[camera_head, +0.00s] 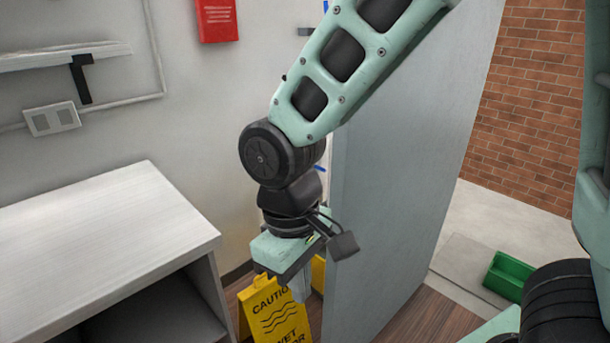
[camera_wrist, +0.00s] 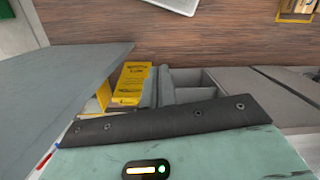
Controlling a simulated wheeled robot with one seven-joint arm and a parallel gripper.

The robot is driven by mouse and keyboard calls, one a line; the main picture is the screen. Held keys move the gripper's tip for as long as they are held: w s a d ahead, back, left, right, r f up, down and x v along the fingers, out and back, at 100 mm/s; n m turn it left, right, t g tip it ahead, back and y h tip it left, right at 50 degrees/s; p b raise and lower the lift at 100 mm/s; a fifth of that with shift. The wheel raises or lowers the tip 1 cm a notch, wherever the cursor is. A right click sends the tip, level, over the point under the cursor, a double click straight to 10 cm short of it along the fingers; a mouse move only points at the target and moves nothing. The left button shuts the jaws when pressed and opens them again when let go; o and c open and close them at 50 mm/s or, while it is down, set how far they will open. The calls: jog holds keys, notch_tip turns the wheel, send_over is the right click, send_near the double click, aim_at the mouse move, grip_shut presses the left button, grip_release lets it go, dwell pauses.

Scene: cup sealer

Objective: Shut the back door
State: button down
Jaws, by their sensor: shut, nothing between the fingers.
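The back door (camera_head: 400,170) is a tall grey panel standing open, with a brick wall and pale pavement visible to its right. My gripper (camera_head: 300,290) is shut and empty. It hangs pointing down on the left side of the door, close to its face; I cannot tell whether it touches. In the wrist view the door (camera_wrist: 60,95) is the grey panel at the left, and the grey fingers of my gripper (camera_wrist: 157,87) are beside it. The door's handle is not clearly visible, and my arm hides part of the panel.
A yellow caution sign (camera_head: 272,312) stands on the wooden floor just behind and below my gripper. A white-topped counter (camera_head: 100,240) is at the left. A green box (camera_head: 508,277) lies outside at the right. A red box (camera_head: 216,20) hangs on the wall.

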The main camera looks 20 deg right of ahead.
jog(key=w+d+f+m+h, duration=0.2)
jog(key=w+d+f+h, duration=0.25)
jog(key=w, duration=0.55)
jog(key=w+d+f+m+h, duration=0.1)
jog(key=w+d+f+h, duration=0.4)
jog(key=w, duration=0.5)
jog(key=w+a+r+t+h, duration=0.1)
jog(key=w+r+t+h, duration=0.25)
jog(key=w, duration=0.25)
jog(key=w+a+r+t+h, duration=0.2)
jog(key=w+r+t+h, duration=0.15)
jog(key=w, duration=0.25)
jog(key=d+p, duration=0.6)
jog(key=d, duration=0.5)
jog(key=shift+s+d+f+g, duration=0.25)
jog(key=shift+d+g, duration=0.05)
jog(key=shift+d, duration=0.05)
jog(key=shift+s+h, duration=0.1)
jog(key=shift+h, duration=0.15)
